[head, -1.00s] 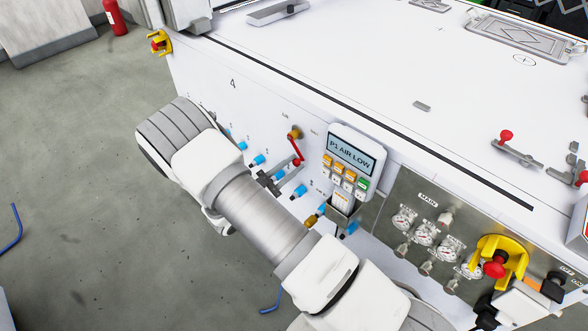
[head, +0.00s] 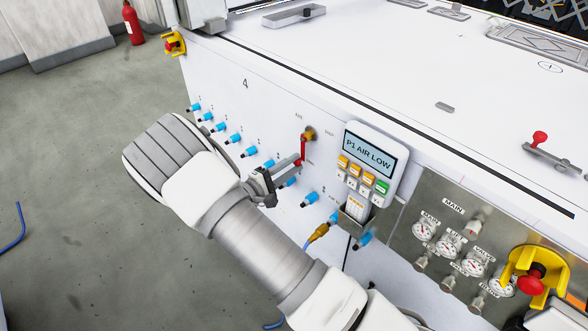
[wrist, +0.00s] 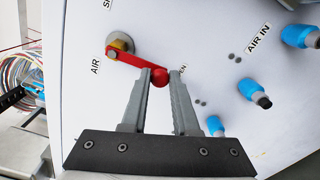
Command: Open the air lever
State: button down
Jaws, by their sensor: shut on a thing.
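The air lever is a red bar with a round knob on a brass-coloured pivot on the white front panel. In the head view the lever (head: 304,148) hangs almost straight down from its pivot. In the wrist view the lever (wrist: 138,59) runs from the pivot at upper left to its knob between my fingertips. My gripper (wrist: 164,75) is shut on the knob end; it also shows in the head view (head: 296,169). The label near the knob is partly hidden by a finger, with "EN" readable. An "AIR" label is beside the pivot.
A control pendant (head: 370,158) reading "P1 AIR LOW" hangs right of the lever. Several blue fittings (head: 249,151) line the panel below and left. A gauge panel (head: 450,235) and a red emergency button (head: 530,285) are at lower right.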

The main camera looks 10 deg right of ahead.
jog(key=shift+w+a, duration=0.1)
jog(key=shift+a, duration=0.05)
dwell(0.4)
jog(key=c, duration=0.7)
grip_release()
jog(key=p+v, duration=0.3)
jog(key=v, duration=1.4)
jog(key=shift+a, duration=0.15)
jog(key=shift+r, duration=0.15)
